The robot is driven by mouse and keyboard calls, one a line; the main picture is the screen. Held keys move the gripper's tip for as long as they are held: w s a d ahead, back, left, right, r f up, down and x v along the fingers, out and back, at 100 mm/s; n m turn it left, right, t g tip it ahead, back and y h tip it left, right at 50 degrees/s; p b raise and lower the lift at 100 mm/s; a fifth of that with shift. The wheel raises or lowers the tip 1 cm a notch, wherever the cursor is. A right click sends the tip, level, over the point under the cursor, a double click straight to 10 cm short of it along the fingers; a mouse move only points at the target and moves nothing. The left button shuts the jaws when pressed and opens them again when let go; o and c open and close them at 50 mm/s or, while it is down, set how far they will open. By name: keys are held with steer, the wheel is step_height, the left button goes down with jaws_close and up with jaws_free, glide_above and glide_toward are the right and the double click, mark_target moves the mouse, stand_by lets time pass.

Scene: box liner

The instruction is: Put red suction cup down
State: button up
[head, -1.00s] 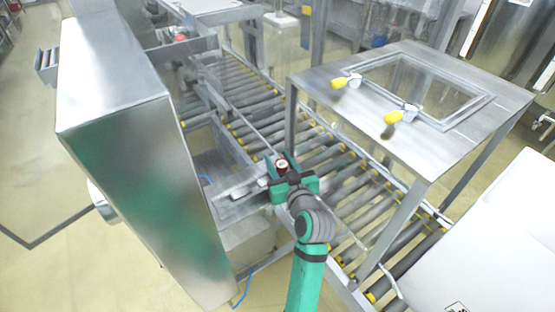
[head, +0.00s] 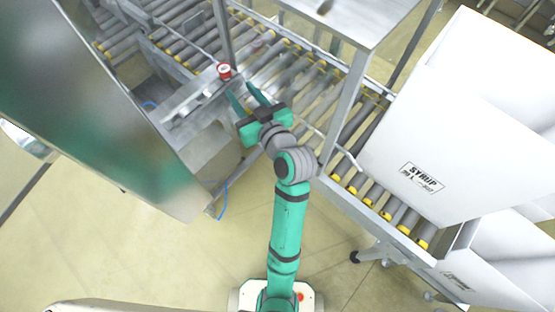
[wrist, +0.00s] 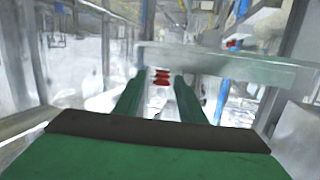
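The red suction cup (head: 224,71), with a pale top, is at the end of a metal bar beside the roller conveyor in the head view. In the wrist view the red ribbed cup (wrist: 161,78) shows beyond and between my two green fingers, against a grey metal bar (wrist: 215,62). My gripper (head: 242,91) is open and empty, with its fingertips a little short of the cup, pointing toward it. The fingers look apart from the cup. What exactly bears the cup from below is not clear.
The roller conveyor (head: 300,72) runs behind my gripper. A tall metal cabinet (head: 90,110) stands on the left. A metal-topped frame (head: 372,12) stands over the rollers. A large white box (head: 450,130) is on the right. The floor in front is open.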

steer(key=s+d+f+m+t+h, duration=0.1)
steer(key=s+d+f+m+h, duration=0.25)
steer(key=s+f, duration=0.45)
steer(key=s+d+f+m+h, duration=0.3)
steer(key=s+d+f+h, duration=0.15)
steer(key=s+f, duration=0.3)
steer(key=s+d+r, duration=0.1)
steer(key=s, duration=0.8)
steer(key=s+d+t+h, duration=0.1)
steer(key=s+d, duration=0.1)
steer(key=s, duration=0.8)
steer(key=shift+s+d+r, duration=0.25)
steer(key=shift+s+r, duration=0.05)
steer(key=shift+r, duration=0.1)
